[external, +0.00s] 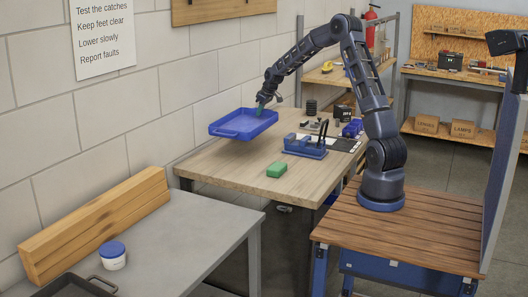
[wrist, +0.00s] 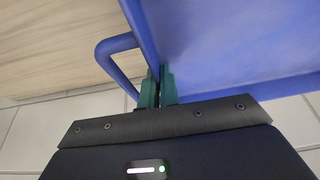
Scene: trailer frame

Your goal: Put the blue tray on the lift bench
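The blue tray (external: 243,124) is in the air above the far left part of the light wooden table, close to the block wall. It looks about level and empty. My gripper (external: 261,106) is at the tray's far right rim. In the wrist view, the green fingers of my gripper (wrist: 158,88) stand on both sides of the tray's wall and are closed on it. The blue tray (wrist: 225,45) lies to the right there, with a loop handle to the left of the fingers. I cannot tell which surface is the lift bench.
A grey bench (external: 185,240) at front left bears a white jar (external: 112,257), a timber beam (external: 95,225) and a dark tray. The table's left part is clear.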

